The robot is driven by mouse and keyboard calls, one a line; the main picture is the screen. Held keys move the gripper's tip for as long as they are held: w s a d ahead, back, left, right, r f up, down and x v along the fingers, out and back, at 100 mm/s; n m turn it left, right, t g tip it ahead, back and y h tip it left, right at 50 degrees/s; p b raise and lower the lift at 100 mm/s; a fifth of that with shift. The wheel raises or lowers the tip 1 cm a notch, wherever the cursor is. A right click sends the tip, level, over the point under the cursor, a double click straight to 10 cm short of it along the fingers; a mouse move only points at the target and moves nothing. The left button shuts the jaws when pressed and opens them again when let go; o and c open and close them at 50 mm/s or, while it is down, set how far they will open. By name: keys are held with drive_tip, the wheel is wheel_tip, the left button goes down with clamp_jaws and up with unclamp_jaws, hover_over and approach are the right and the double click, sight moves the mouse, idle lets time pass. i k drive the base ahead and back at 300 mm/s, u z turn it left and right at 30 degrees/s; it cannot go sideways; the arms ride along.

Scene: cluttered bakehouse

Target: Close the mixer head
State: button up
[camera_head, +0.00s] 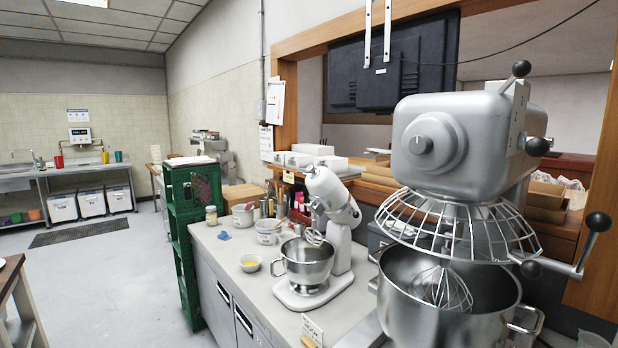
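A white stand mixer (339,222) stands on the steel counter in the middle of the view. Its head (327,188) is tilted up and back, with a wire whisk (314,237) hanging from it over the bowl. The steel mixing bowl (306,262) sits on the mixer's base, its handle toward the left. My gripper is not in view.
A large floor mixer (461,150) with wire guard and bowl stands close at the right. Green crates (190,240) stand beyond; the left floor is open.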

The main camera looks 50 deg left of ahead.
sight(323, 187)
drive_tip(key=k, duration=0.1)
drive_tip(key=u, duration=2.9)
drive_tip(key=k, duration=0.6)
drive_tip(key=z, duration=0.55)
drive_tip(key=i, duration=0.5)
drive_tip(key=u, duration=0.9)
drive_tip(key=i, duration=1.4)
drive_tip(key=z, duration=0.45)
drive_tip(key=i, duration=1.3)
drive_tip(key=z, duration=0.85)
